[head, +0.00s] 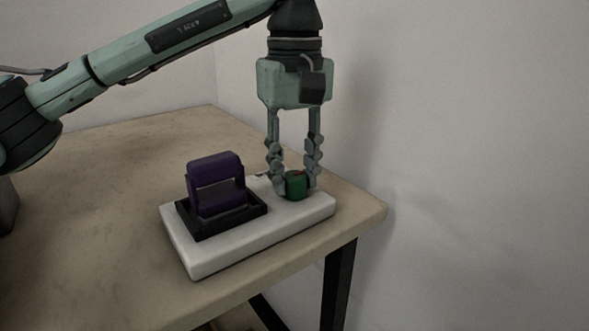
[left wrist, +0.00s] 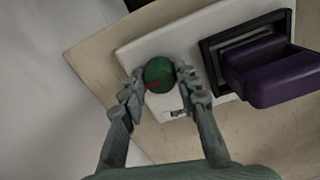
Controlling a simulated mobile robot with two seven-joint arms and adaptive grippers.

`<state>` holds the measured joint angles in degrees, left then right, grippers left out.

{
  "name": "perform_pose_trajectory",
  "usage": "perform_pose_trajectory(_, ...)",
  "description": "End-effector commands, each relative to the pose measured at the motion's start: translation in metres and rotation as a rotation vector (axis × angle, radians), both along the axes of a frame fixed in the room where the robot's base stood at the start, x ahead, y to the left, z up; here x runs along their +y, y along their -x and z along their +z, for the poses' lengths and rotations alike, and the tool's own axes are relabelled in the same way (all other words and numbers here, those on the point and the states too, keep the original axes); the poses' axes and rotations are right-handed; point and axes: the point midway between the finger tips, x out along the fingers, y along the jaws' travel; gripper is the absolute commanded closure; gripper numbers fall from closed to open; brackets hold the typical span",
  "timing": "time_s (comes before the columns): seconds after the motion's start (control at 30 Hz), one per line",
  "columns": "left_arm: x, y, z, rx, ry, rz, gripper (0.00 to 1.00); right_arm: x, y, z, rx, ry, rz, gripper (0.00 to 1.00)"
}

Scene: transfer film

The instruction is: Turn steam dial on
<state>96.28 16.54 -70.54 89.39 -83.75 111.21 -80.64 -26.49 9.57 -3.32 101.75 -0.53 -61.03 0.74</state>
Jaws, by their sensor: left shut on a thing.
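The steam dial is a small green knob (head: 296,186) with a red mark on its top, on the right part of a white base (head: 190,262). In the left wrist view the knob (left wrist: 159,72) shows from above, with the red mark toward its lower left. My left gripper (head: 294,184) points straight down and is shut on the knob, one finger on each side. The gripper (left wrist: 158,88) also shows in the left wrist view. A small marking (left wrist: 177,113) on the base is partly hidden by a finger. My right gripper is not in view.
A purple handle-like block (head: 216,170) stands in a black frame (head: 198,228) on the same base, left of the knob. The base sits near the right corner of the beige table (head: 90,240). A bare wall (head: 480,150) rises behind.

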Motion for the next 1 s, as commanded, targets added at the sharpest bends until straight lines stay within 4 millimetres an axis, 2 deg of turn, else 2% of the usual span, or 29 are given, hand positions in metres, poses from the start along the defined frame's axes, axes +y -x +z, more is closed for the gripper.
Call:
perform_pose_trajectory(0.4,-0.0002,-0.0004,0.0014,-0.003,0.002,-0.009,0.98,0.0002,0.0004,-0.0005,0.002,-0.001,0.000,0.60)
perform_pose_trajectory(0.43,-0.0002,-0.0004,0.0014,-0.003,0.002,-0.009,0.68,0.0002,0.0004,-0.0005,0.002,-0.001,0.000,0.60)
perform_pose_trajectory(0.6,-0.0002,-0.0003,0.0010,-0.002,0.001,-0.008,0.49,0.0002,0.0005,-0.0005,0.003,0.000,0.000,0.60)
perform_pose_trajectory(0.87,0.0000,-0.0001,0.0007,-0.001,0.001,-0.007,0.49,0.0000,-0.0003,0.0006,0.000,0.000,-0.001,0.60)
perform_pose_trajectory(1.0,-0.0003,-0.0006,0.0099,-0.002,0.001,-0.007,0.49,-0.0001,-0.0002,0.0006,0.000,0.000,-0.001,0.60)
